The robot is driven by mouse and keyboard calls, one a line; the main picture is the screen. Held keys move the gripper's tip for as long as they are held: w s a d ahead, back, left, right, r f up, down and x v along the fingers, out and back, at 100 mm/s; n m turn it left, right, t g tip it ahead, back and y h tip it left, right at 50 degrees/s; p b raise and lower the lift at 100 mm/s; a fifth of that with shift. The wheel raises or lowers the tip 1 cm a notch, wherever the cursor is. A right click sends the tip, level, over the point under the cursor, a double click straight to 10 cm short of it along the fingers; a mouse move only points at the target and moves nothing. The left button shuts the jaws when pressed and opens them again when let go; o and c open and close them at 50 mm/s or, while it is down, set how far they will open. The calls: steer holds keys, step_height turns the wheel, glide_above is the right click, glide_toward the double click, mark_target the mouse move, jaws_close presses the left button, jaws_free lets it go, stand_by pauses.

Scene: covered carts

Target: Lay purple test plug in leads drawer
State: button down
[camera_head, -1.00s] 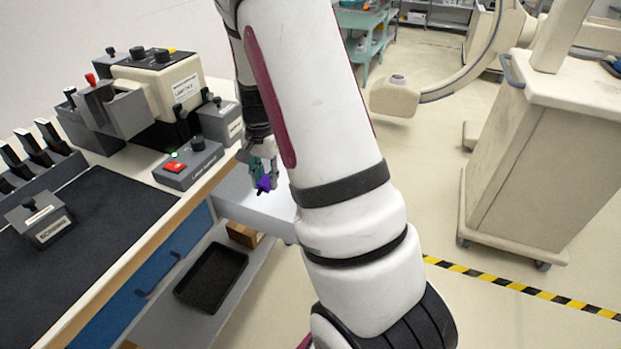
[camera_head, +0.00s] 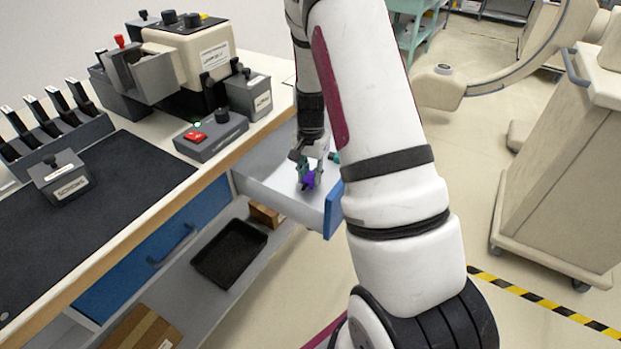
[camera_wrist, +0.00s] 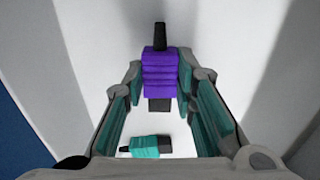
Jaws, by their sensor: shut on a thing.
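The purple test plug (camera_wrist: 159,75) has a purple ribbed body with black ends. My gripper (camera_head: 308,172) is shut on it, with a finger on each side in the wrist view. In the head view the purple test plug (camera_head: 309,181) is at the fingertips, over the open drawer (camera_head: 262,184), which has a pale inside and a blue front. I cannot tell whether the plug touches the drawer floor. A teal plug (camera_wrist: 145,147) with black ends lies on the drawer floor in the wrist view, below the purple one. My arm hides part of the drawer's right side.
A closed blue drawer (camera_head: 160,250) is left of the open one. A black tray (camera_head: 229,253) sits on the shelf below. On the bench stand a grey box with a red switch (camera_head: 210,137) and a beige device (camera_head: 185,55). A beige cart (camera_head: 565,170) stands at right.

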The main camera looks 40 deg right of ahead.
steer(key=shift+f, duration=0.65)
steer(key=shift+f, duration=0.1)
steer(key=shift+f, duration=0.25)
steer(key=c, duration=1.3)
jaws_free()
